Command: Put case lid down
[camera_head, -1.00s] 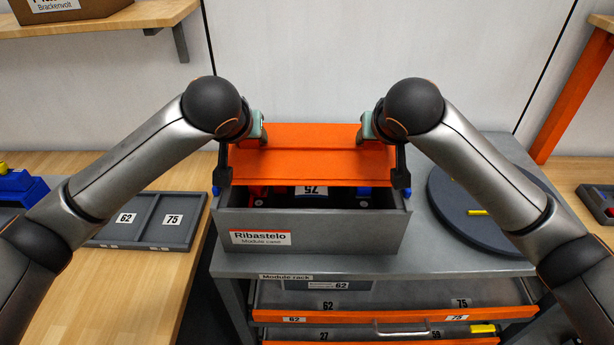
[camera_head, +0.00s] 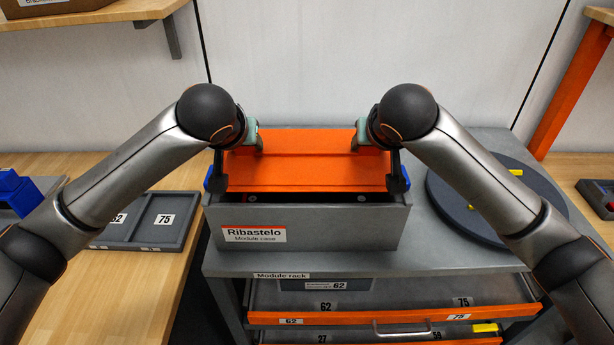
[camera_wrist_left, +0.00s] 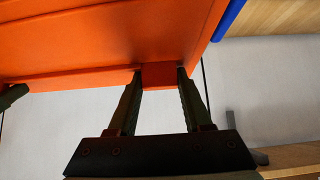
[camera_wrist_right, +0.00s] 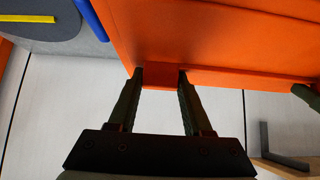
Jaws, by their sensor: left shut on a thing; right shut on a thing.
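The orange case lid (camera_head: 305,170) is over the rear of the grey module case (camera_head: 320,238), labelled Ribastelo. A dark gap shows between the lid's front edge and the case's front wall, and I cannot tell whether the lid touches the case. My left gripper (camera_head: 222,180) is at the lid's left end; in the left wrist view its fingers (camera_wrist_left: 160,75) are shut on an orange tab of the lid (camera_wrist_left: 110,40). My right gripper (camera_head: 396,180) is at the right end; in the right wrist view its fingers (camera_wrist_right: 160,75) close on the other tab of the lid (camera_wrist_right: 220,40).
The case stands on a grey module rack (camera_head: 440,250) with an orange-edged drawer (camera_head: 400,318) pulled out below. A dark round turntable (camera_head: 465,215) is right of the case. A divided grey tray (camera_head: 150,235) lies on the wooden bench at left.

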